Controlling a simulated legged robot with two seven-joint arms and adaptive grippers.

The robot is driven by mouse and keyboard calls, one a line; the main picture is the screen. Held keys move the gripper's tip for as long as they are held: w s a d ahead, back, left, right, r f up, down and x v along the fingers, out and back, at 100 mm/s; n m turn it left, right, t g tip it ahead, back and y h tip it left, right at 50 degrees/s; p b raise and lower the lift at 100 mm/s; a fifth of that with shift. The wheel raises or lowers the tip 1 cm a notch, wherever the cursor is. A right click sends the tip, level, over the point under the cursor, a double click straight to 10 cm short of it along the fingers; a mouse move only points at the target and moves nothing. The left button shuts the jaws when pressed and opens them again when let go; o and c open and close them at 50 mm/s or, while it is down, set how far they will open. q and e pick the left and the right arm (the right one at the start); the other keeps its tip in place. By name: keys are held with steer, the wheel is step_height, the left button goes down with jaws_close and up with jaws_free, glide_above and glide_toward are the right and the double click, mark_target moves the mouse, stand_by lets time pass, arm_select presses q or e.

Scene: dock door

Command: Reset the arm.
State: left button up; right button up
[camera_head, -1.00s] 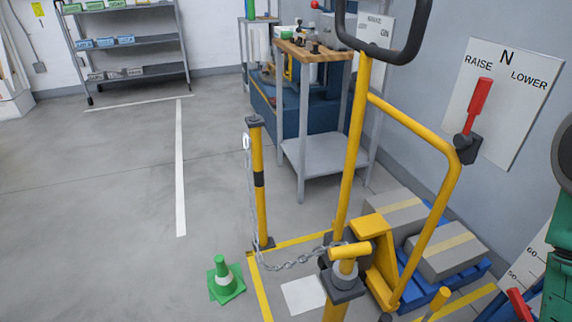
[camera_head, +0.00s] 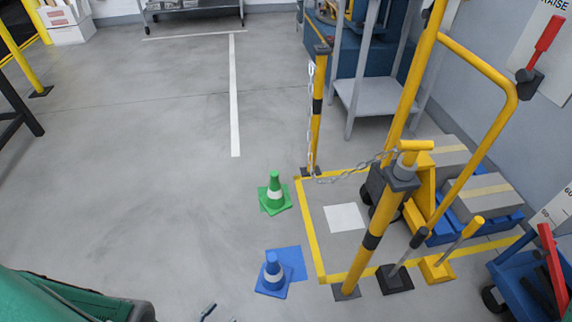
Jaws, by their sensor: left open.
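My left arm, green with a dark end, comes in at the lower left. Only the dark tips of my left gripper (camera_head: 220,314) show at the bottom edge, apart from each other and with nothing seen between them. The rest of that gripper is cut off by the frame. The tips are below and left of a blue cone (camera_head: 272,275) on the floor, apart from it in the picture. My right gripper is not in view.
A green cone (camera_head: 274,193) stands beside a yellow-taped floor area with yellow posts (camera_head: 372,238) and a chain (camera_head: 345,174). A yellow-handled pallet jack (camera_head: 482,70) holds grey boxes (camera_head: 483,195). A blue cart (camera_head: 528,275) is at right. Open floor lies left.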

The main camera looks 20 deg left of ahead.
arm_select(q)
steer(key=w+d+r+n+g, duration=0.25)
steer(key=w+d+g, duration=0.35)
steer(key=w+g, duration=0.3)
steer(key=s+a+r+g+y, duration=0.1)
steer(key=s+a+r+g, duration=0.2)
steer(key=r, duration=0.4)
steer(key=s+a+r+g+y, duration=0.1)
steer(key=s+r+g, duration=0.1)
steer(key=s+r, duration=0.45)
steer(key=s+a+r+g+y, duration=0.1)
steer(key=s+a+r+g, duration=0.2)
steer(key=r, duration=0.5)
step_height(320, 180, down, 9)
steer(key=w+d+b, duration=0.2)
steer(key=b, duration=0.9)
step_height(320, 180, up, 18)
steer(key=p, duration=1.8)
steer(key=shift+a+m+y+p, duration=0.25)
steer(key=shift+m+y+p, duration=0.1)
steer(key=shift+m, duration=0.1)
steer(key=shift+s, duration=0.1)
